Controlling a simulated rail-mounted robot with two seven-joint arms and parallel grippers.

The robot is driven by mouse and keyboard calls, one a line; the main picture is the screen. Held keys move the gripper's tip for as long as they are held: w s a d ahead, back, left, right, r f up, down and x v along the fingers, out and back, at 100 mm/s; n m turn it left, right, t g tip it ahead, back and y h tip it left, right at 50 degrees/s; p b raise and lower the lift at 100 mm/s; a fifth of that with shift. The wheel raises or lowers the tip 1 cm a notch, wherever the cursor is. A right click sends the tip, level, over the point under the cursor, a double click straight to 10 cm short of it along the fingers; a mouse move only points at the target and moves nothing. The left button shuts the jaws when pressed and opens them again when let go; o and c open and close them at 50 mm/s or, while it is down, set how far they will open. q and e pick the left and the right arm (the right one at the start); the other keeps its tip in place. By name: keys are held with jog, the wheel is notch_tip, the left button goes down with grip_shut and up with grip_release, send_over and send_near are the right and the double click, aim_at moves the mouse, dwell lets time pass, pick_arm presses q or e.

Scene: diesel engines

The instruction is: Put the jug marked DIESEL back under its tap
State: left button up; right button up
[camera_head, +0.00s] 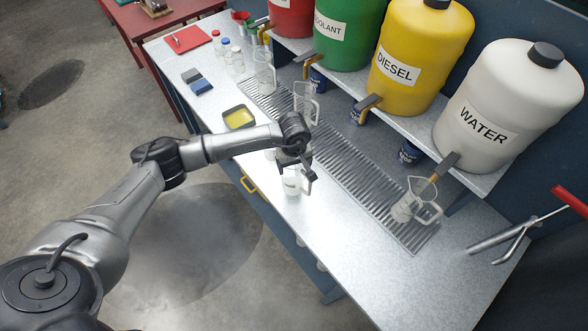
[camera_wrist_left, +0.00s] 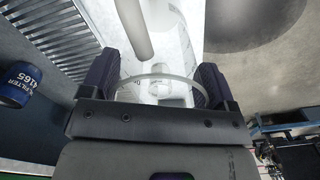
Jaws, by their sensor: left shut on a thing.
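My left gripper (camera_head: 295,170) is shut on a clear measuring jug (camera_head: 292,186) near the front edge of the bench. In the left wrist view the jug's curved handle (camera_wrist_left: 160,79) passes between the two fingers, with its pale body beyond. The jug's marking cannot be read. The yellow DIESEL drum (camera_head: 418,58) stands on the raised shelf, its tap (camera_head: 369,102) pointing over the slotted drain grate (camera_head: 350,178). The grate below that tap shows no jug. My right gripper is out of view.
Other clear jugs stand under the red drum (camera_head: 264,74), green COOLANT drum (camera_head: 305,102) and white WATER drum (camera_head: 412,207). Blue filter cans (camera_head: 408,153) sit under the shelf. A yellow-filled tray (camera_head: 239,118) lies left of the gripper; a red-handled tool (camera_head: 505,240) lies right.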

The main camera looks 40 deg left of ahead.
pick_arm(q)
notch_tip(320, 180, down, 4)
jog(key=shift+r+p, duration=0.2)
jog(key=shift+p, duration=0.25)
jog(key=shift+f, duration=0.15)
jog(key=shift+f+b, duration=0.25)
jog(key=shift+b, duration=0.05)
jog(key=o, duration=1.1)
jog(key=shift+r, duration=0.1)
